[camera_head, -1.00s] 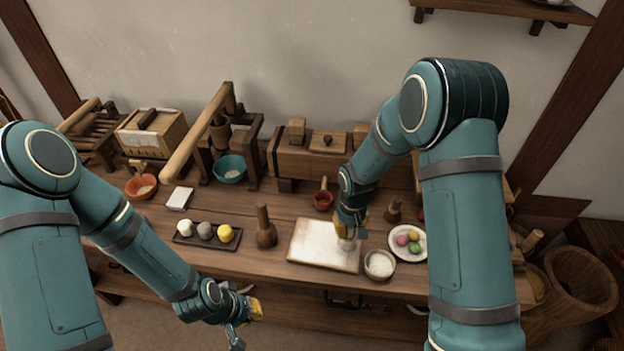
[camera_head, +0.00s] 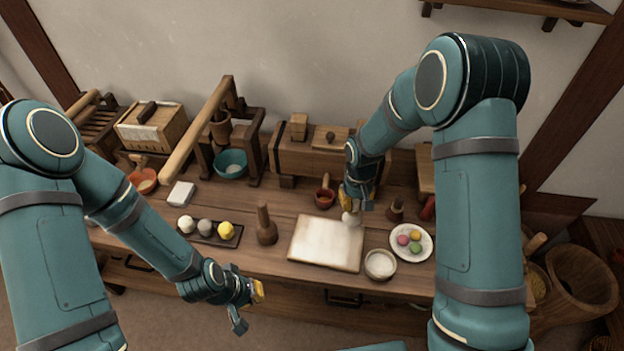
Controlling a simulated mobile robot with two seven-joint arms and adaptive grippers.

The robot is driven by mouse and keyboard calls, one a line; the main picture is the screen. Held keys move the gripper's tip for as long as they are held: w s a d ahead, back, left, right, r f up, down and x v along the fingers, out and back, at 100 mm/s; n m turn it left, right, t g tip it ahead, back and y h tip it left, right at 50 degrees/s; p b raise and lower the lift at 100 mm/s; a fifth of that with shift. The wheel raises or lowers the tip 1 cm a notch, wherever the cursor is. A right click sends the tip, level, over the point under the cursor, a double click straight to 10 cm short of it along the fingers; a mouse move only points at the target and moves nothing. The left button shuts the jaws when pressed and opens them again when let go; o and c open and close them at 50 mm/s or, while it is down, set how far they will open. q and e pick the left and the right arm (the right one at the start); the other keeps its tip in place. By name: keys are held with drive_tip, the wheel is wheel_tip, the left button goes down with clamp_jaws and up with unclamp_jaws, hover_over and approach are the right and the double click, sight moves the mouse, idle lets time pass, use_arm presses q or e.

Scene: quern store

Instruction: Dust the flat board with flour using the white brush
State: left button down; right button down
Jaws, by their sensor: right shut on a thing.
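The flat board (camera_head: 326,244) lies near the table's front edge, its top pale and whitish. My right gripper (camera_head: 357,204) is shut on the white brush (camera_head: 351,219), whose white end shows below the fingers at the board's far right corner. Whether the brush touches the board I cannot tell; its handle is hidden by the gripper. A small bowl of white flour (camera_head: 380,263) stands just right of the board. My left gripper (camera_head: 248,304) is open and empty in front of the table edge, left of the board.
A plate of coloured balls (camera_head: 411,242) stands right of the board. A wooden pestle-like tool (camera_head: 266,225) and a dark tray (camera_head: 222,240) with three balls are to its left. Wooden boxes (camera_head: 310,160) line the back.

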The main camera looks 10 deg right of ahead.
drive_tip(key=shift+w+d+r+p, duration=0.1)
drive_tip(key=shift+w+r+p, duration=0.1)
drive_tip(key=shift+r+p, duration=0.5)
wheel_tip(320, 180, up, 2)
drive_tip(key=shift+s+p, duration=0.1)
drive_tip(key=shift+p, duration=0.2)
drive_tip(key=shift+r+p, duration=0.3)
drive_tip(key=shift+r, duration=0.15)
